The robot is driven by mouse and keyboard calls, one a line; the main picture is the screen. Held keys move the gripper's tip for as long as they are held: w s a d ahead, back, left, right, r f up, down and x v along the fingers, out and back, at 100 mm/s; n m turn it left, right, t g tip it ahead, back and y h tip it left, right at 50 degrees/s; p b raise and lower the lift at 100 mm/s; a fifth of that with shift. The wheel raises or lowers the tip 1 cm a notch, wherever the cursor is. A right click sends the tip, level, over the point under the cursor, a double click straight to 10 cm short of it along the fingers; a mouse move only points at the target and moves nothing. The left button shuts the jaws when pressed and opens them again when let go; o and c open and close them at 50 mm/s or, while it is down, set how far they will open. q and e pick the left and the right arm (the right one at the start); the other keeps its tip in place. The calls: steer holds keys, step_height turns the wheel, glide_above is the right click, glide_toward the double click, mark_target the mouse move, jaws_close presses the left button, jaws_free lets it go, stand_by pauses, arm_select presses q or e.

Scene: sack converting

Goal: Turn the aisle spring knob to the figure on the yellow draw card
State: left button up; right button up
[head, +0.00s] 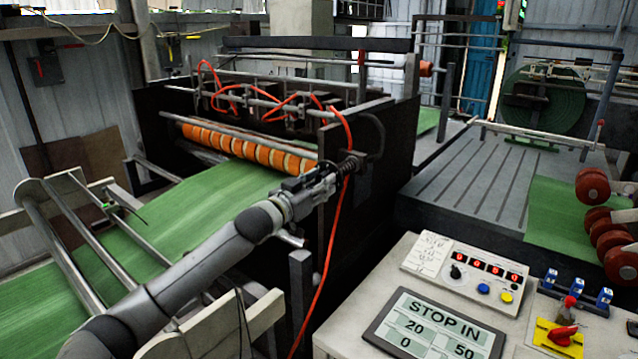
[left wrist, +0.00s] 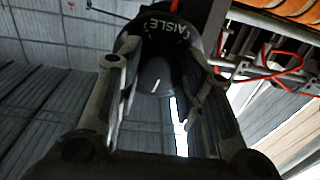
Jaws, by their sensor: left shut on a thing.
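The aisle spring knob (head: 349,165) is on the outer side wall of the dark machine, with a coil spring beside it. In the left wrist view the dark round knob (left wrist: 156,76) has a short white pointer line, and the collar around it reads "AISLE". My left gripper (head: 328,180) reaches it from the left; its fingers (left wrist: 162,72) are shut on the knob, one on each side. No scale figures are readable. I cannot make out a yellow draw card; a yellow plate (head: 545,334) with a red object on it lies on the console. My right gripper is not in view.
The white console (head: 400,258) stands at front right with a display (head: 435,325) reading "STOP IN 20 0 50", a counter panel (head: 462,270) and several blue blocks. A red hose (head: 330,240) hangs close by my left gripper. Green web (head: 190,213) runs into the machine.

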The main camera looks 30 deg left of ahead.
arm_select(q)
steer(key=shift+f+m+h+p, duration=0.1)
steer(key=shift+m+h+p, duration=0.3)
steer(key=shift+m, duration=4.1)
steer(key=shift+m+h+p, duration=0.1)
steer(key=shift+m+p, duration=0.55)
steer(key=shift+m, duration=3.85)
steer(key=o, duration=1)
steer(key=shift+o, duration=0.2)
steer(key=s+a, duration=0.1)
steer(key=s, duration=1.1)
steer(key=shift+f, duration=0.3)
